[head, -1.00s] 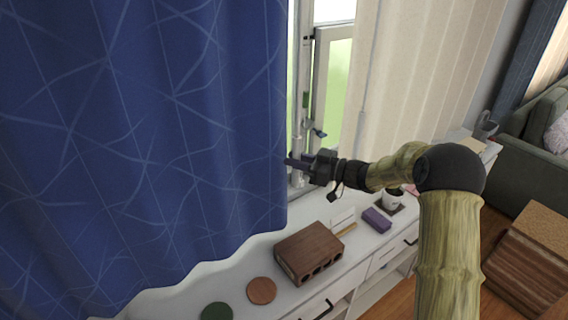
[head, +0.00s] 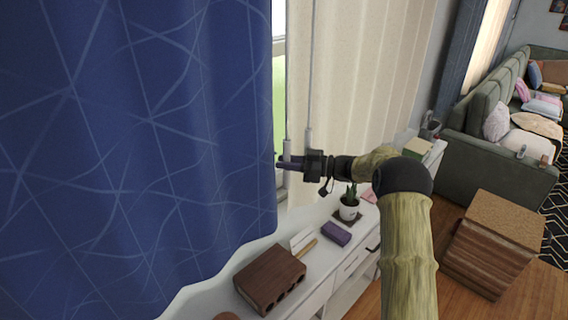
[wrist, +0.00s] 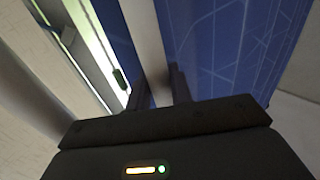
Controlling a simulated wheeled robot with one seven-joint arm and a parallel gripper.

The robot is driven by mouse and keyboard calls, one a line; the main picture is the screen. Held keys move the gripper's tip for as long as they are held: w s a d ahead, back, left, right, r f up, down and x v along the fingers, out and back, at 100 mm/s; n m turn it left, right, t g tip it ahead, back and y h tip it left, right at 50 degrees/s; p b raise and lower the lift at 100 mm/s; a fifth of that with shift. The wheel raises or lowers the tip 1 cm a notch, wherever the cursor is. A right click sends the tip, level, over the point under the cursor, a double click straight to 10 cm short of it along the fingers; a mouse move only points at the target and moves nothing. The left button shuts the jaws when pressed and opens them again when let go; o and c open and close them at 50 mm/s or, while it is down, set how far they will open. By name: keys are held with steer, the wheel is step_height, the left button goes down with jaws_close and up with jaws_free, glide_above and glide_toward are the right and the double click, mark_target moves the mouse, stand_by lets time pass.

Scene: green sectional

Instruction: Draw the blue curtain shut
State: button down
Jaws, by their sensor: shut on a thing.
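The blue curtain (head: 130,140) hangs across the left of the head view, its right edge beside a narrow strip of window (head: 279,100). My gripper (head: 284,163) is at that edge. In the wrist view, a pale rod (wrist: 146,40) runs down between the fingers of my gripper (wrist: 160,88), and they are shut on it. The blue curtain (wrist: 215,50) lies behind the rod there. In the head view, the rod (head: 287,148) shows beside the curtain edge. A cream curtain (head: 365,90) hangs right of the window.

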steer(key=c, duration=1.7)
jaws_free()
steer(key=shift+w+a+r, duration=0.1)
steer(key=shift+r, duration=0.05)
steer(key=shift+o, duration=0.6)
steer(key=shift+a, duration=0.2)
steer(key=s+d+b, duration=0.3)
steer(key=d+b, duration=0.3)
steer(key=d, duration=1.1)
steer(key=shift+s+d, duration=0.15)
steer(key=shift+d, duration=0.25)
